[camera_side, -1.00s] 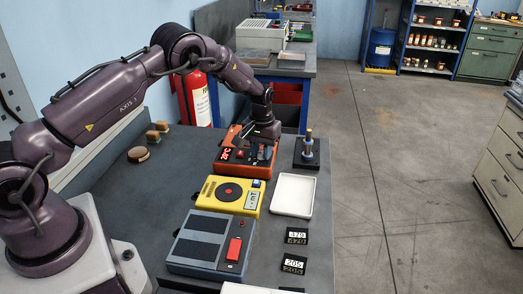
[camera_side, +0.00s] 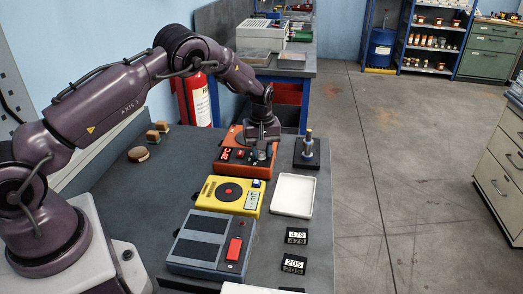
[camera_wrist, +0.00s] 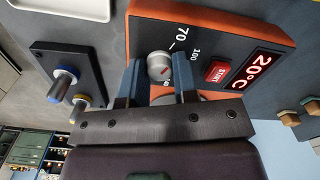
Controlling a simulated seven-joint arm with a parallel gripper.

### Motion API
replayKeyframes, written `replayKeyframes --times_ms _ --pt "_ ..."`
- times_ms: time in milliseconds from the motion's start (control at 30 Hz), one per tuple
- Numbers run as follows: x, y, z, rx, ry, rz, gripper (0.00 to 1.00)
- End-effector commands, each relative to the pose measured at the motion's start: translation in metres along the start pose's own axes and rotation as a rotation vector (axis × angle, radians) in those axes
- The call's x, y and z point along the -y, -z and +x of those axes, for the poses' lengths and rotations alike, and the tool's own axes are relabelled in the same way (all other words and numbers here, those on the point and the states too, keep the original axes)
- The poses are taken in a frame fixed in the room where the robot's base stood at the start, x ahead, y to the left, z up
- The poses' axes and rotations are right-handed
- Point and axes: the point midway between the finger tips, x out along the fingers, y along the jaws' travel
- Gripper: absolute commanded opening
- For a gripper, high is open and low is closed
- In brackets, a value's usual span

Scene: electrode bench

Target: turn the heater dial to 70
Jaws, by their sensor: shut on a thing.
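The heater is an orange-red box (camera_side: 227,167) with a dark top panel, at the far end of the bench row. In the wrist view its red display (camera_wrist: 260,70) reads 20°C, beside a red START button (camera_wrist: 217,72). The round grey dial (camera_wrist: 158,62) has marks 70 and 100 around it; a third mark is partly hidden by my gripper. A small red line on the dial points down in the picture, towards that hidden mark. My gripper (camera_wrist: 158,76) has one finger on each side of the dial and is shut on it. It also shows over the heater in the side view (camera_side: 262,152).
A dark stand with upright posts (camera_side: 308,151) is close to the heater's right. A yellow device (camera_side: 225,195), a grey-blue device (camera_side: 211,243) and a white tray (camera_side: 293,196) lie nearer the camera. Number cards (camera_side: 296,236) lie at the bench's right edge.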

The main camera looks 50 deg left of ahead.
Motion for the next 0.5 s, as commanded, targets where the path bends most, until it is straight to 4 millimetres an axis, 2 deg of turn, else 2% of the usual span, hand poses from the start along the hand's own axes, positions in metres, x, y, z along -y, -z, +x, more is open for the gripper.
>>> replayKeyframes --times_ms 400,433,500 --pt "0.0001 -0.0006 -0.0007 0.002 0.001 -0.005 0.04" --pt "0.0001 -0.0006 -0.0007 0.002 0.001 -0.005 0.32" --pt "0.0000 -0.0006 -0.0006 0.002 0.001 -0.005 0.48"
